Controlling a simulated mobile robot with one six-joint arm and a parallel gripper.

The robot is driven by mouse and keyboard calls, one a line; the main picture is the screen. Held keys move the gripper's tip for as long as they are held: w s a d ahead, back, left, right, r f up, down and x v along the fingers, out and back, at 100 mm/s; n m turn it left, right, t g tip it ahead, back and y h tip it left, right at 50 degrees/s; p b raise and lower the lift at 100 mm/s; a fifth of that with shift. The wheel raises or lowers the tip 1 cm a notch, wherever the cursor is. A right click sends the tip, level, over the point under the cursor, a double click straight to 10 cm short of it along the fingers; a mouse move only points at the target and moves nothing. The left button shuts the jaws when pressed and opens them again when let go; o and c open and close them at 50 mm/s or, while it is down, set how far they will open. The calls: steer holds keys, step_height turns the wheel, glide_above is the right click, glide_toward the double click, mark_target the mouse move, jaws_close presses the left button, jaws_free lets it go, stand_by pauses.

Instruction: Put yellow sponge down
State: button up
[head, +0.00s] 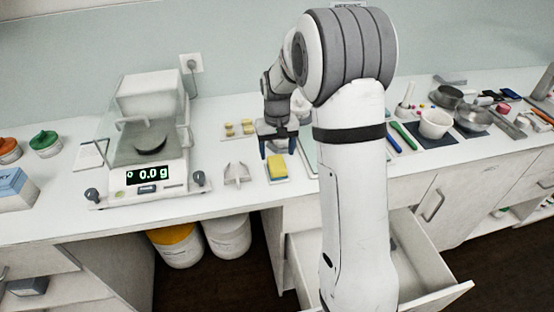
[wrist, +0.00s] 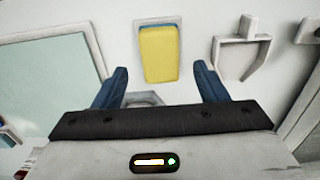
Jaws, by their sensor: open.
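The yellow sponge (head: 277,168) lies on the white counter, with a thin blue layer along its edge. My gripper (head: 278,147) is just behind and above it in the head view. In the wrist view the sponge (wrist: 159,54) lies beyond the fingertips, about midway between them sideways. My gripper (wrist: 160,80) is open, its two blue fingers apart with nothing held. The fingers do not touch the sponge.
A white holder (head: 236,174) stands left of the sponge, and a balance (head: 142,175) reading 0.0 g is farther left. A pale green mat (wrist: 52,72) lies on the other side. A drawer (head: 430,268) is open below. Pots and tools crowd the right counter.

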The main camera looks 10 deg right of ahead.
mark_target(277, 163)
step_height(277, 163, up, 7)
steer(key=s+r+t, duration=0.1)
steer(key=s+r, duration=0.2)
steer(key=s, duration=0.4)
steer(key=s+r+t, duration=0.1)
steer(key=s+r, duration=0.3)
steer(key=s, duration=0.4)
steer(key=s+f+t, duration=0.1)
steer(key=s+f, duration=0.1)
steer(key=s, duration=1)
steer(key=shift+s+f+b, duration=0.25)
steer(key=shift+s+b, duration=0.05)
steer(key=shift+s, duration=0.05)
